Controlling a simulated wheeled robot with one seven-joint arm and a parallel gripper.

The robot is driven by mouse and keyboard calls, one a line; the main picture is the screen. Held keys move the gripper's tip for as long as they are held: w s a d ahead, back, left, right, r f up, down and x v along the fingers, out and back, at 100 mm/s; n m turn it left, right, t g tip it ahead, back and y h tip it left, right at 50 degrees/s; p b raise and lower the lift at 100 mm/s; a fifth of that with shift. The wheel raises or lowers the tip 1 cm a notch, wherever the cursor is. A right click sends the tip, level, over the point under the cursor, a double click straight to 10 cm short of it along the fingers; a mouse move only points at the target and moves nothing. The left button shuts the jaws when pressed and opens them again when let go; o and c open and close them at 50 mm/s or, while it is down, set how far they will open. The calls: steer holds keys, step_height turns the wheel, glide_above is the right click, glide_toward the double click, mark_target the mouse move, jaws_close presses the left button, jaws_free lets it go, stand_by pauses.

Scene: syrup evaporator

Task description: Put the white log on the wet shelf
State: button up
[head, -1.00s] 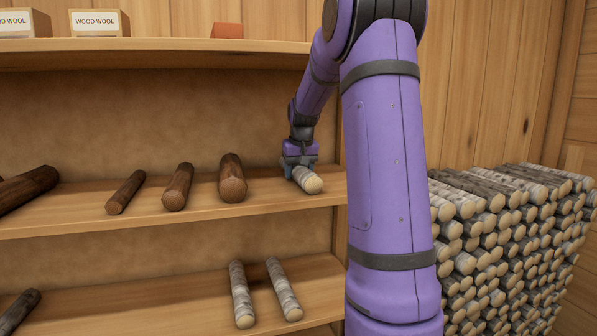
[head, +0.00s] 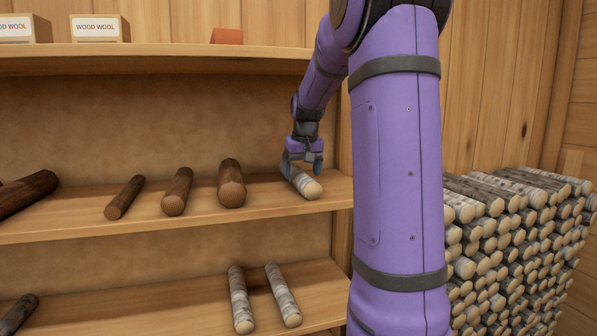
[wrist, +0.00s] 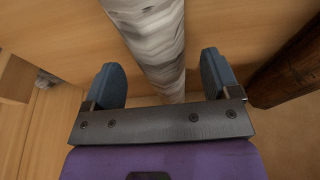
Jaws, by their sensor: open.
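The white birch log (head: 306,188) lies on the middle shelf (head: 265,210), near its right end, its pale cut end facing out. My gripper (head: 303,166) is open just above it. In the wrist view the log (wrist: 155,40) runs between the two spread fingers, with a gap on each side; its near end passes out of sight behind the gripper body. I cannot tell which shelf is the wet one, as no label shows. Two more white logs (head: 239,300) (head: 282,295) lie on the lower shelf (head: 180,318).
Several dark brown logs (head: 231,183) lie left of the white log on the middle shelf. One dark log lies at the lower left (head: 18,315). Wood wool boxes (head: 100,28) and a reddish block (head: 227,36) stand on the top shelf. A birch stack (head: 510,240) stands at right.

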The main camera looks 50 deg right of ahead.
mark_target(311, 179)
steer(key=s+a, duration=0.1)
steer(key=s, duration=0.1)
steer(key=s+a, duration=0.2)
steer(key=s, duration=0.1)
steer(key=s+a, duration=0.1)
steer(key=s, duration=0.1)
steer(key=shift+s+a, duration=0.15)
steer(key=shift+a, duration=0.15)
